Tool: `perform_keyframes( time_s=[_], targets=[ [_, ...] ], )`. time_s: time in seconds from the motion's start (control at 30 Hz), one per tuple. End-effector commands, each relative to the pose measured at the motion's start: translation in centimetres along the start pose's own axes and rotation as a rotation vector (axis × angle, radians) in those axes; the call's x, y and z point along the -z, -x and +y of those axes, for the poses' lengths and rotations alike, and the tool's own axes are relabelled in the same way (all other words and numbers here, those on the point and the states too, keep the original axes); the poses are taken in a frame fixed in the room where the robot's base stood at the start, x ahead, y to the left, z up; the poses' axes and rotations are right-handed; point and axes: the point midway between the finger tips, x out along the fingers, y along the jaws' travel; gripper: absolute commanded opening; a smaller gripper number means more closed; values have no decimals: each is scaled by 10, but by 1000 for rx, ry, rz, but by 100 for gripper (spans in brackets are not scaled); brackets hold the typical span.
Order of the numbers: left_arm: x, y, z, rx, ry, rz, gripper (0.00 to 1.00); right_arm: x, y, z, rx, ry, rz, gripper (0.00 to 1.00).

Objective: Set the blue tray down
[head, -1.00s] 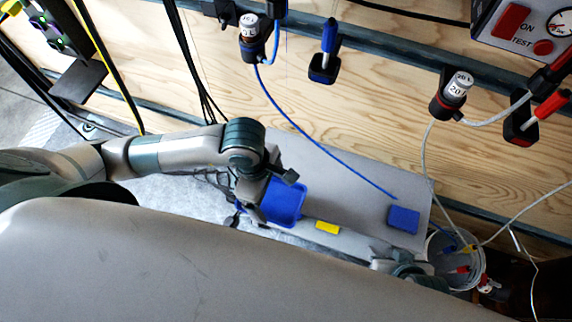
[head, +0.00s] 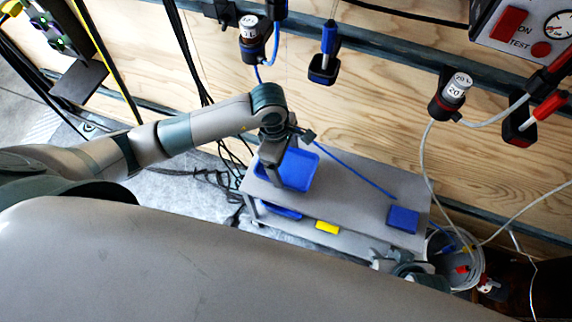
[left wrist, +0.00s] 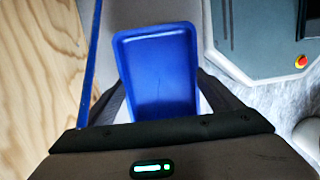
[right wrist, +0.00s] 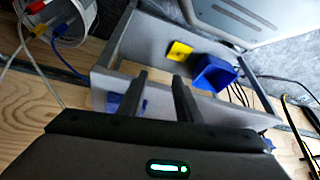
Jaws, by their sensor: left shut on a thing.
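The blue tray (head: 300,171) is at the left end of the grey bench (head: 350,180) in the head view. My left gripper (head: 272,160) is shut on it from the left. The tray fills the middle of the left wrist view (left wrist: 158,65) and looks empty. I cannot tell whether its underside touches the bench top. My right gripper (right wrist: 160,85) is open and empty near the bench's right front corner; its arm is only partly visible in the head view.
A blue block (head: 403,219) lies on the bench's right end. A yellow piece (head: 327,227) and a blue bin (head: 283,211) are lower at the front. A blue hose (head: 350,172) crosses behind the tray.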

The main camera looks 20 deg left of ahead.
Motion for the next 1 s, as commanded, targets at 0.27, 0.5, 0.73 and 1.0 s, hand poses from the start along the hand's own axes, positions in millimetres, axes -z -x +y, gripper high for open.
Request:
perform_keyframes(
  time_s=[0.27,0.5,0.73,1.0],
  targets=[
    [2,-12,-1,1,2,1,63,2,0,-1,2,1,7,31],
    [5,-36,3,0,3,0,63,4,1,-3,7,1,20,31],
    [6,-38,4,0,0,1,63,-1,1,-3,7,2,9,31],
    [7,-41,4,-1,0,1,92,2,-1,-4,10,1,24,31]
  ],
)
